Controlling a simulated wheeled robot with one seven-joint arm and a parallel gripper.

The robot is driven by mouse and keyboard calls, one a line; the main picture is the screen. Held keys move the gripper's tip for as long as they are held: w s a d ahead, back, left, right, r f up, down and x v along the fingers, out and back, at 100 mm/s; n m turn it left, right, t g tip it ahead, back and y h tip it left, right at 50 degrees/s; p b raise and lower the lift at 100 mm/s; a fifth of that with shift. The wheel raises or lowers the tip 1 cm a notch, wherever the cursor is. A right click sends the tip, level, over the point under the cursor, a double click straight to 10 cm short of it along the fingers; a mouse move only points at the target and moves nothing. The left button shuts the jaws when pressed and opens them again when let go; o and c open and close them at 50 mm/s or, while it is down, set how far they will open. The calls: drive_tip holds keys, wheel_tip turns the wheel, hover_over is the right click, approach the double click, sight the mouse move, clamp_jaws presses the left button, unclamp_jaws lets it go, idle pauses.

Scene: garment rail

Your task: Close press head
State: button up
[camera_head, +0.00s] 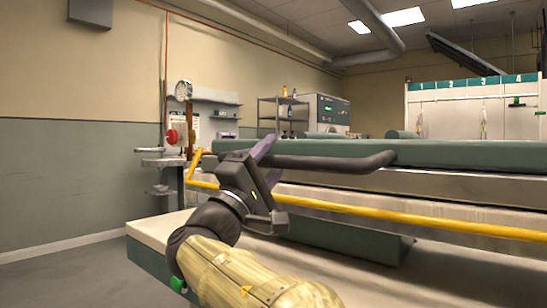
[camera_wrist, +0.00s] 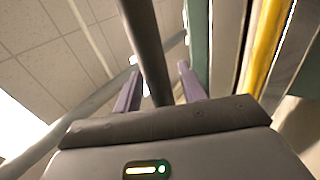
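The press head (camera_head: 450,182) is a long pale metal slab with a green top, at the right of the head view. Its dark grey handle bar (camera_head: 340,162) runs along the front, and a yellow bar (camera_head: 400,215) runs below it. The head sits above a pale lower bed (camera_head: 160,232), with a gap between them. My gripper (camera_head: 268,160) is at the left end of the handle. In the wrist view the handle (camera_wrist: 148,45) passes between the two purple fingers of my gripper (camera_wrist: 160,92), with a narrow gap beside it. The fingers look open around it.
A green block (camera_head: 350,240) shows under the head. A stand with a gauge and red knobs (camera_head: 174,136) is behind at the left. A shelf rack (camera_head: 282,115) and a panelled machine (camera_head: 327,112) stand farther back. Floor at the front left is clear.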

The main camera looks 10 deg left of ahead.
drive_tip(key=shift+d, duration=0.2)
drive_tip(key=p+v, duration=0.4)
drive_tip(key=v, duration=1.3)
drive_tip(key=shift+a, duration=0.15)
drive_tip(key=shift+s+f, duration=0.1)
drive_tip(key=shift+f, duration=0.05)
